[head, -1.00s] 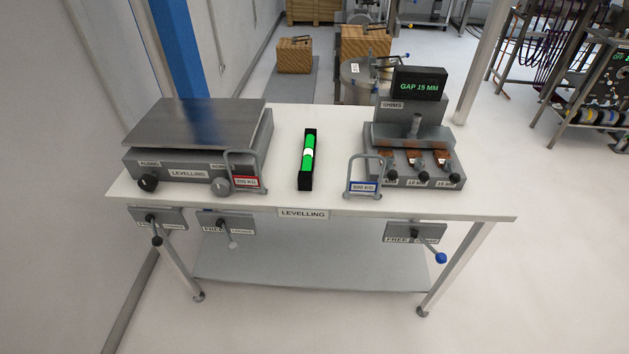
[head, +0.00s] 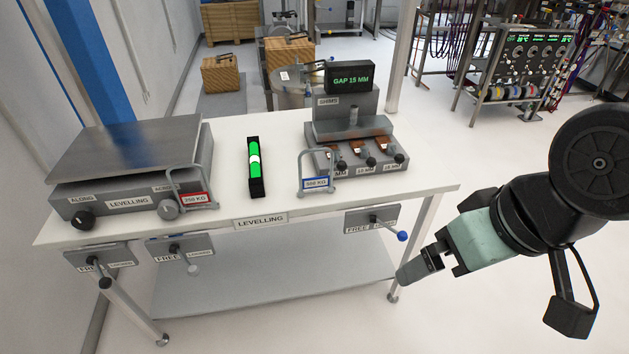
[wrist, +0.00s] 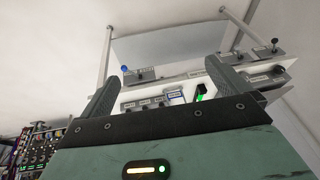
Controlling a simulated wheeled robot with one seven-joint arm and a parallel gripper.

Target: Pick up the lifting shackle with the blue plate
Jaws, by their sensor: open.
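The lifting shackle with the blue plate (head: 316,184) stands upright near the front edge of the bench, a grey hoop with a blue-bordered plate reading 500 KG. It also shows small in the wrist view (wrist: 175,97), between my fingers. A second shackle with a red plate (head: 194,199), which seems to read 200 KG, stands at the left by the levelling plate. My gripper (head: 418,270) is at the right, in front of the bench's right end and apart from both shackles. In the wrist view its two fingers (wrist: 165,84) are spread, with nothing between them.
The levelling plate (head: 125,150) fills the bench's left end. A green level (head: 254,168) lies mid-bench. The shim stand (head: 352,135) is just behind the blue-plated shackle. A lever with a blue knob (head: 402,236) sticks out under the bench's right front.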

